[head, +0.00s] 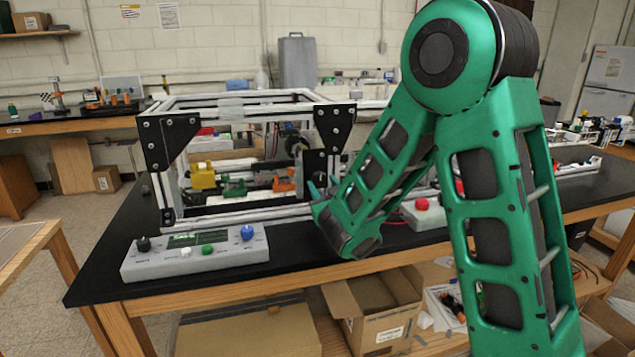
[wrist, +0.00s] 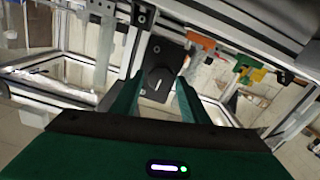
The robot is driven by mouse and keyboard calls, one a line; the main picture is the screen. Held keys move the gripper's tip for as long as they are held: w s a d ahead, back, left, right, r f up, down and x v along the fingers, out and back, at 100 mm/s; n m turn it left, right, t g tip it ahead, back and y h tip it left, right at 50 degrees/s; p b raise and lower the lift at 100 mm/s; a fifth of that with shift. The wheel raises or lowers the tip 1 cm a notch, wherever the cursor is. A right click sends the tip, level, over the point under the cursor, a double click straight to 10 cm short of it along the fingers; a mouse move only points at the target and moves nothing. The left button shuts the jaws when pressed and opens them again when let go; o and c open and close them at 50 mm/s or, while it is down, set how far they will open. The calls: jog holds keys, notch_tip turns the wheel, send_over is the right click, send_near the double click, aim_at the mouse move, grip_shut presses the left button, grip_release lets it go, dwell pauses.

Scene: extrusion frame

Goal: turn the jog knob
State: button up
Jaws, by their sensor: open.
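A round black knob (wrist: 159,82) with a pale pointer line sits on a dark plate (wrist: 165,54) fixed to the extrusion frame, seen in the wrist view. My gripper (wrist: 158,88) is open, with one green finger at each side of the knob and a gap visible around it. I cannot tell how far the fingertips reach along it. In the head view my gripper (head: 323,187) is at the frame's right front side, near a dark plate (head: 313,164); the knob is not clear there. No label reads as "jog".
The extrusion frame (head: 250,211) stands on the black bench top (head: 105,262). A grey control box (head: 222,257) with a black knob (head: 143,243) and a blue knob (head: 248,233) sits before it. Frame bars surround my gripper.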

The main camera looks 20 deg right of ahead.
aim_at(321, 181)
jog(key=shift+w+f, duration=0.1)
jog(key=shift+w, duration=2.25)
jog(key=shift+c, duration=0.6)
jog(key=c, duration=0.6)
